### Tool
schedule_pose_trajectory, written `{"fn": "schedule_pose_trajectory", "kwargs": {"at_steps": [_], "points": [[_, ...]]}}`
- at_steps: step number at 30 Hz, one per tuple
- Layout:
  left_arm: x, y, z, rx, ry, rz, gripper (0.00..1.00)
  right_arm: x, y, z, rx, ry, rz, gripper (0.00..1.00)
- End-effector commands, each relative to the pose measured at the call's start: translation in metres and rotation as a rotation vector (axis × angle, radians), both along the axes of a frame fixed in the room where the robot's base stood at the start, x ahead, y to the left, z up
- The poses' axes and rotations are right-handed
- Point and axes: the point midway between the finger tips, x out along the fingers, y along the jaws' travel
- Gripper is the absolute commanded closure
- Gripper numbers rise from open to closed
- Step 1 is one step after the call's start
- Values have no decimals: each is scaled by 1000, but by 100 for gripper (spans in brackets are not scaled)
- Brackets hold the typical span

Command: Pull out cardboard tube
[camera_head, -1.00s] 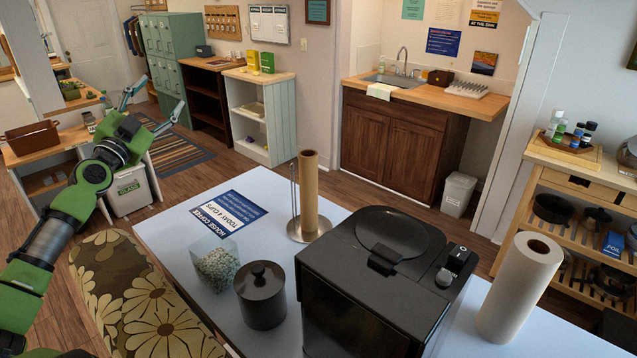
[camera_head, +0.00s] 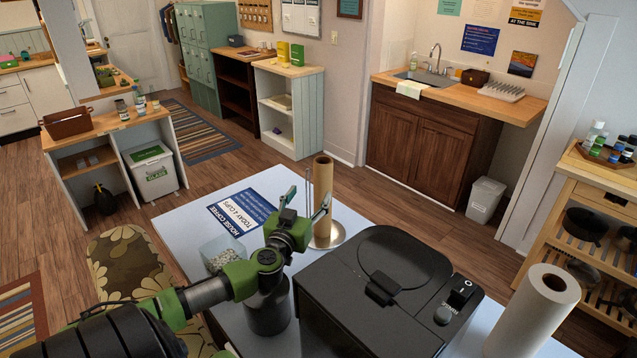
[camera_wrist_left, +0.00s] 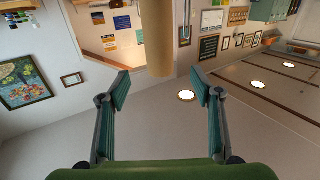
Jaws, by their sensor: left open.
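A brown cardboard tube (camera_head: 322,196) stands upright on a metal holder (camera_head: 338,236) on the light blue table. My left gripper (camera_head: 312,203) is open beside the tube, its two fingers raised toward it. In the left wrist view the tube (camera_wrist_left: 156,45) hangs down from the top edge, just beyond and between the open fingertips (camera_wrist_left: 158,90). I cannot tell whether a finger touches it. My left arm hides part of the black canister (camera_head: 267,308) and the holder's wire side. My right gripper is not in view.
The table's far left corner (camera_head: 185,215) is clear.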

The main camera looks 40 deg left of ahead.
Motion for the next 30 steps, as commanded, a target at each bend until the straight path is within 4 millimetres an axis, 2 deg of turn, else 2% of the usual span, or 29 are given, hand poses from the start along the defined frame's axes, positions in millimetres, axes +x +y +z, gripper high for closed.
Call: {"fn": "schedule_pose_trajectory", "kwargs": {"at_steps": [3,6,18,24,30], "points": [[15,7,2,0,-3,1,41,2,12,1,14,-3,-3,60],[30,14,2,-1,-4,2,41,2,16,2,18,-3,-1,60],[86,41,1,1,-4,1,41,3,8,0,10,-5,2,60],[106,50,1,1,-3,1,41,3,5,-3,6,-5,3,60],[115,54,0,1,0,-1,41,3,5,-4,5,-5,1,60]]}}
